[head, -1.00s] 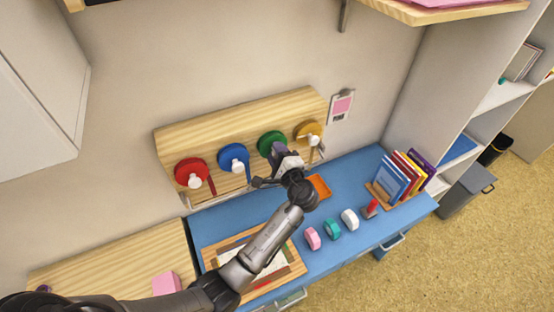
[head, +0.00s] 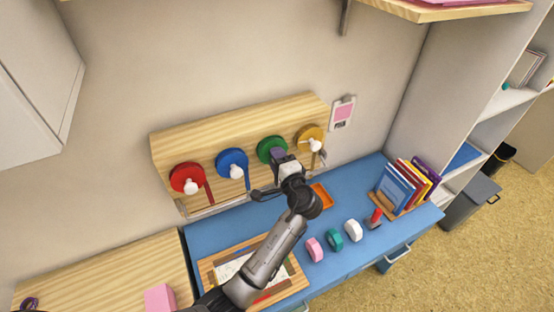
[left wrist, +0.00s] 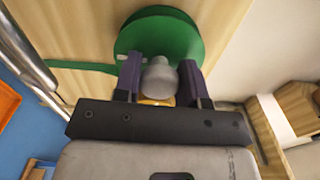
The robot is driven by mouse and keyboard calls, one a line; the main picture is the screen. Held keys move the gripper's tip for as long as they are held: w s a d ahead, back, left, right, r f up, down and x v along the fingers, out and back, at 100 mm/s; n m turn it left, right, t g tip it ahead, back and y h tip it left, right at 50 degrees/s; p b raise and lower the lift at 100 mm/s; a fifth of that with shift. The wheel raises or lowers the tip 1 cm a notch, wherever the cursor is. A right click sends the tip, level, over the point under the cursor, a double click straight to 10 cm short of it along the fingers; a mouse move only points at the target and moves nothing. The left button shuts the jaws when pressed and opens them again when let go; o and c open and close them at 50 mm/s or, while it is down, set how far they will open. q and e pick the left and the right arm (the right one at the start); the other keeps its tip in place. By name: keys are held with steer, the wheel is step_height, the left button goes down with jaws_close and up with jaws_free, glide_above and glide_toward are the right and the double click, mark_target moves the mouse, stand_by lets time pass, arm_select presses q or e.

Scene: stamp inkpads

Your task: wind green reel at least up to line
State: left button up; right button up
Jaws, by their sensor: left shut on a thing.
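The green reel (head: 270,147) is mounted on the upright wooden board, third from the left. It also fills the top of the left wrist view (left wrist: 150,28), with a green strip (left wrist: 80,65) running off it to the left. My left gripper (head: 279,158) is at the front of the reel. In the left wrist view its two dark fingers (left wrist: 160,80) are shut on the pale knob (left wrist: 160,76) of the reel. In the head view the arm hides the knob and whatever hangs below the reel. I cannot make out the line. My right gripper is not in view.
The red reel (head: 184,176), blue reel (head: 230,161) and yellow reel (head: 309,134) share the wooden board (head: 215,123). On the blue desk (head: 340,194) are an orange tray (head: 322,196), tape rolls, a red stamp (head: 375,218) and upright books (head: 396,185).

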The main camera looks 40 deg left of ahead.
arm_select(q)
steer(key=o, duration=0.9)
steer(key=p+v, duration=0.1)
steer(key=v, duration=1.1)
